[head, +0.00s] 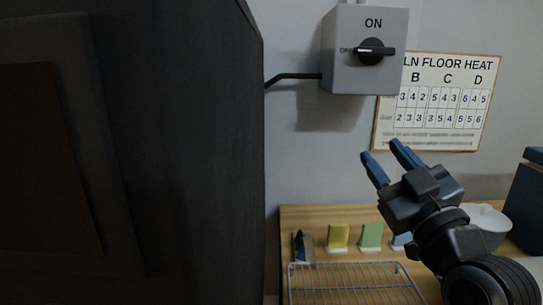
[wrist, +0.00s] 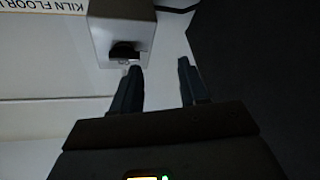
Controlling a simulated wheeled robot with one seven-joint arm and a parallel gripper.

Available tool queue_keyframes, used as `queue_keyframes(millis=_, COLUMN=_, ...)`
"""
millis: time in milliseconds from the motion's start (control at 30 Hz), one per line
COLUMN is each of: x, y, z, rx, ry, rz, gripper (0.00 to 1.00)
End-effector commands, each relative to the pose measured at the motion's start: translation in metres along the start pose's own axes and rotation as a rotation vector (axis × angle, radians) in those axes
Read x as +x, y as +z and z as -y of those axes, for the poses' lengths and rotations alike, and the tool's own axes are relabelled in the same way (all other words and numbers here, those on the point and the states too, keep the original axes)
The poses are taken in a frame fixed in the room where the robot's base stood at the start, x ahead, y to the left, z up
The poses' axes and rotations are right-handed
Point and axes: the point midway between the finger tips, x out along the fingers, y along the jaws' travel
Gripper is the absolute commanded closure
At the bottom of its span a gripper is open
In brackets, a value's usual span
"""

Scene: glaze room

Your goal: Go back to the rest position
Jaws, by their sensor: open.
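My gripper (head: 383,161) is open and empty, raised above the wooden table at the right of the head view. Its two blue fingers point up and to the left, below the grey switch box (head: 341,75) on the wall. The box carries a black rotary knob (head: 371,51) with its handle lying level, and the word ON is printed above it. In the wrist view my gripper's fingers (wrist: 160,80) are apart with nothing between them. The switch box (wrist: 112,25) shows ahead of them there, upside down.
A large dark cabinet (head: 200,150) fills the left. A chart (head: 437,105) hangs on the wall behind my gripper. The wooden table (head: 300,215) holds a wire rack (head: 352,268), yellow (head: 338,236) and green (head: 371,235) upright tiles, a white bowl (head: 487,224) and a dark blue box (head: 526,200).

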Motion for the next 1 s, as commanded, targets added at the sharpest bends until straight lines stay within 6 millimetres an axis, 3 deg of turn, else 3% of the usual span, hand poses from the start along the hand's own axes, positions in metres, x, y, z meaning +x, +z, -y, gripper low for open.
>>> queue_keyframes(millis=200, x=-0.065, y=0.037, z=0.035, rx=0.189, ry=0.079, rz=0.084, gripper=0.56)
queue_keyframes(millis=500, x=-0.170, y=0.075, z=0.077, rx=0.360, ry=0.167, rz=0.228, gripper=0.56)
queue_keyframes(millis=767, x=-0.273, y=0.088, z=0.104, rx=0.435, ry=0.208, rz=0.367, gripper=0.56)
queue_keyframes(millis=1000, x=-0.368, y=0.081, z=0.113, rx=0.450, ry=0.205, rz=0.494, gripper=0.56)
